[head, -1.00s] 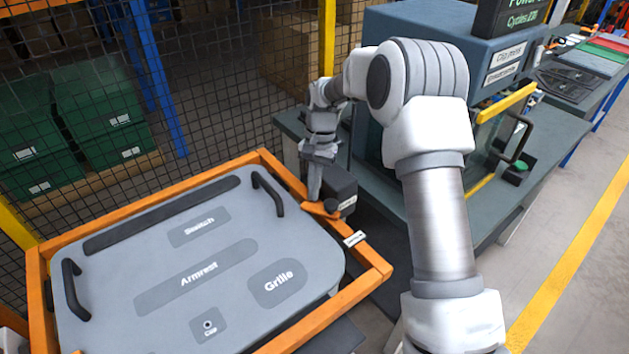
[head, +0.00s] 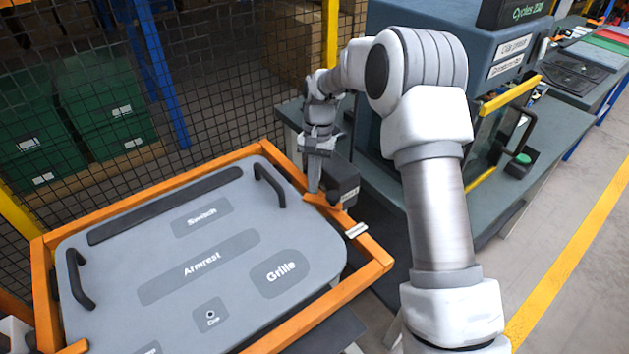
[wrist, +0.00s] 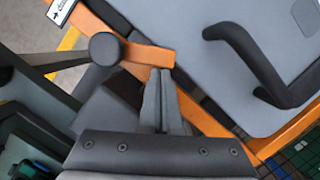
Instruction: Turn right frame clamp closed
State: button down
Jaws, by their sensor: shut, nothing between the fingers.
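The right frame clamp (head: 326,202) is a short orange bar with a black round knob, on the right side of the orange frame (head: 376,268). In the wrist view the clamp's orange bar (wrist: 150,57) runs right from the knob (wrist: 105,48), its free end by the frame rail and the grey panel's edge. My gripper (head: 313,190) points down at the bar. In the wrist view my gripper (wrist: 160,73) has its fingers together and empty, tips at the bar's near edge. I cannot tell if they touch it.
The grey panel (head: 215,290) with black handles (head: 270,186) lies inside the frame. A dark box (head: 341,180) stands close beside the clamp. A small white label (head: 356,230) is on the rail. Mesh fencing (head: 240,70) is behind, and a blue machine (head: 460,50) is at right.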

aim_at(307, 213)
jog(key=shift+s+a, duration=0.1)
jog(key=shift+a, duration=0.05)
jog(key=n, duration=0.1)
jog(key=s+a+n, duration=0.1)
jog(key=n, duration=0.1)
jog(key=s+n+h, duration=0.1)
jog(key=shift+a+n+p, duration=0.25)
jog(key=shift+n+p, duration=0.05)
jog(key=shift+p, duration=0.1)
jog(key=n, duration=0.1)
jog(key=s+n, duration=0.1)
jog(key=s+n+h, duration=0.1)
jog(key=shift+a+n, duration=0.25)
jog(key=shift+n, duration=0.05)
jog(key=shift+s+n+h, duration=0.3)
jog(key=shift+s+n, duration=0.4)
jog(key=shift+n, duration=0.6)
